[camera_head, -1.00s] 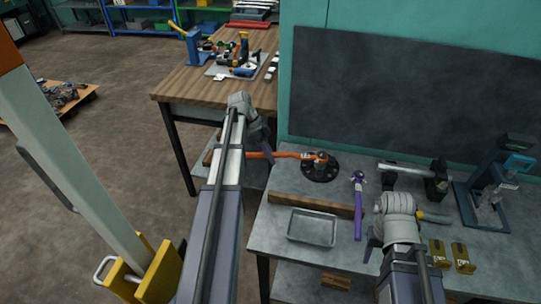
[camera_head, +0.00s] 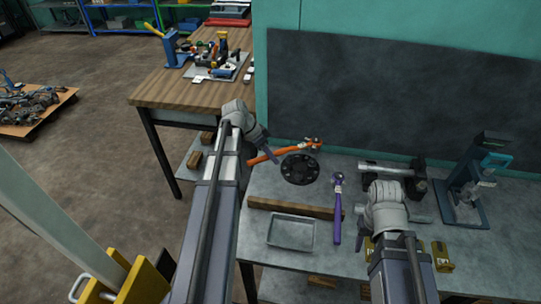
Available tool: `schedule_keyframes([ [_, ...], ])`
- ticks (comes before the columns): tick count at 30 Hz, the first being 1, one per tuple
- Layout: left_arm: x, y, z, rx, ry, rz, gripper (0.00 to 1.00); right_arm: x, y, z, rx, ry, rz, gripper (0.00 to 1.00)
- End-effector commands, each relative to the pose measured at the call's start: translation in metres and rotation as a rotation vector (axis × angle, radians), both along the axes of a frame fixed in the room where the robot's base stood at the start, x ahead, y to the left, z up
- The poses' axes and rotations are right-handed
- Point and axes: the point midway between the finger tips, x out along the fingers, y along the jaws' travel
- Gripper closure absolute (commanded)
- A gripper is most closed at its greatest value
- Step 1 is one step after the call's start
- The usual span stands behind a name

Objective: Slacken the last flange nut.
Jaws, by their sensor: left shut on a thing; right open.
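The dark round flange (camera_head: 300,170) lies on the grey bench, with small nuts or holes around its face too small to tell apart. My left gripper (camera_head: 268,154) is shut on the handle of an orange wrench (camera_head: 287,150). The wrench's head is at the flange's far edge in the picture, off its middle; I cannot tell whether it touches anything. A purple wrench (camera_head: 337,208) lies on the bench right of the flange. My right gripper (camera_head: 368,246) is open over the bench, right of the purple wrench's handle; its fingers are partly hidden by its wrist.
A wooden bar (camera_head: 294,208) and a metal tray (camera_head: 291,234) lie in front of the flange. A cylinder on dark supports (camera_head: 419,187), a blue-grey stand (camera_head: 466,190) and yellow blocks (camera_head: 441,257) are at right. A wooden table (camera_head: 175,89) stands behind left.

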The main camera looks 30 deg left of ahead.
Motion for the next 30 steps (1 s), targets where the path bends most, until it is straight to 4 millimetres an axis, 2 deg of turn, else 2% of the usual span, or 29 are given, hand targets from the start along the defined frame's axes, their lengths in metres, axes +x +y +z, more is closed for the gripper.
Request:
schedule_keyframes([
  [6, 0.0, 0.0, -0.024, -0.001, -0.001, -0.001, 1.0, 0.0, 0.0, -0.024, 0.0, 0.0, 0.0, 0.5],
  [12, 0.0, 0.0, -0.038, -0.001, -0.001, -0.001, 1.0, 0.0, 0.0, -0.038, 0.0, 0.0, 0.0, 0.5],
  [30, 0.0, 0.0, -0.038, -0.001, -0.001, -0.001, 1.0, 0.0, 0.0, -0.038, 0.0, 0.0, 0.0, 0.5],
])
